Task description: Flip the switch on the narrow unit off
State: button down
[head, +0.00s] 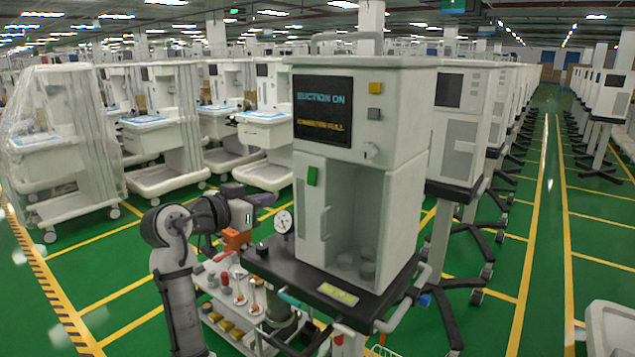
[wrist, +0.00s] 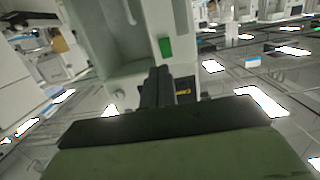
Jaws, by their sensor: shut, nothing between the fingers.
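The narrow unit (head: 360,215) is a tall white cabinet on a dark cart top. Its dark screen (head: 323,110) reads "SUCTION ON" with an orange line below. A green rocker-like piece (head: 312,176), apparently the switch, sits on the front under the screen; it also shows in the wrist view (wrist: 166,48). I cannot tell its tilt. My gripper (head: 268,199) is left of the cabinet front, apart from the green piece in the head view. In the wrist view its fingers (wrist: 157,85) are together and empty, pointing towards the unit just below the green piece.
A yellow button (head: 376,88), a grey button (head: 374,115) and a small knob (head: 371,149) are on the cabinet. A round gauge (head: 284,222) stands on the cart top near my gripper. A small trolley (head: 235,318) with bottles is below. The green aisle on the right is clear.

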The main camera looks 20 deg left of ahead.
jog(key=shift+s, duration=0.15)
jog(key=p, duration=0.5)
send_near(318, 188)
jog(key=x, duration=0.4)
jog(key=shift+w+r, duration=0.25)
jog(key=shift+r, duration=0.15)
jog(key=shift+w+d+f, duration=0.1)
jog(key=shift+w+f, duration=0.1)
jog(key=shift+w, duration=0.2)
jog(key=b, duration=0.1)
jog(key=f+b, duration=0.1)
jog(key=shift+w+d+t+b, duration=0.15)
jog(key=shift+w+t+b, duration=0.15)
jog(key=shift+t+b, duration=0.1)
jog(key=shift+r+p, duration=0.4)
jog(key=shift+p, duration=0.15)
jog(key=shift+s, duration=0.1)
